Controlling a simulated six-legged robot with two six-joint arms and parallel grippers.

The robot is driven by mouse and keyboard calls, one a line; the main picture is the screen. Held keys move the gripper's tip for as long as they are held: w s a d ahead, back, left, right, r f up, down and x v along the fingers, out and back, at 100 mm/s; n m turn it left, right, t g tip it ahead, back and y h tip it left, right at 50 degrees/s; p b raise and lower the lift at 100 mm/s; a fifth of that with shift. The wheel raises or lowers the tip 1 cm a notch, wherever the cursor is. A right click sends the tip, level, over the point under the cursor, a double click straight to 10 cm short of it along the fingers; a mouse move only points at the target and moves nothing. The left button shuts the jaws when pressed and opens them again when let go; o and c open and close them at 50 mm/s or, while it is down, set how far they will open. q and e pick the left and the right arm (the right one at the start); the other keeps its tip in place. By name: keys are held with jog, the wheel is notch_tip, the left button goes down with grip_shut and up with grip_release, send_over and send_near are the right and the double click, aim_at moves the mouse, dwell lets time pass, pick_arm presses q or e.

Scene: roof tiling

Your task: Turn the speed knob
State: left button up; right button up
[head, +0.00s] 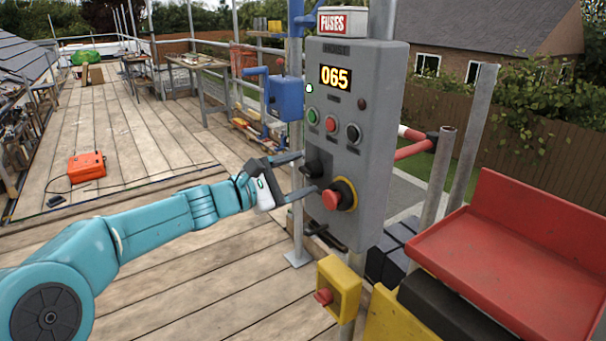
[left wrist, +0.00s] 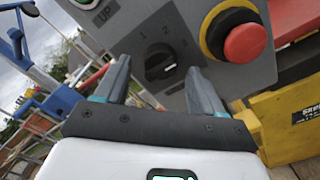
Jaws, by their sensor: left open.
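The black speed knob (left wrist: 160,62) is on the grey hoist control box (head: 362,95), with the numbers 1, 2 and 3 printed around it. In the head view the knob (head: 313,163) is left of the red emergency button (head: 337,195) on its yellow ring. My left gripper (head: 300,175) is open, its fingers pointing at the box face. In the left wrist view the fingers of my left gripper (left wrist: 158,88) lie either side of the knob in the picture; they look short of it, with no contact visible. The display reads 065. My right gripper is not in view.
Green, red and black buttons (head: 331,124) sit above the knob. A yellow box with a red button (head: 339,288) is below the control box. A red tray (head: 520,255) stands at the right. The plank deck (head: 130,130) is mostly open at the left, with an orange case (head: 87,167).

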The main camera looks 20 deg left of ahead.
pick_arm(q)
jog(key=b+v, duration=0.1)
jog(key=v, duration=1.3)
jog(key=shift+s+a, duration=0.25)
jog(key=shift+s, duration=0.05)
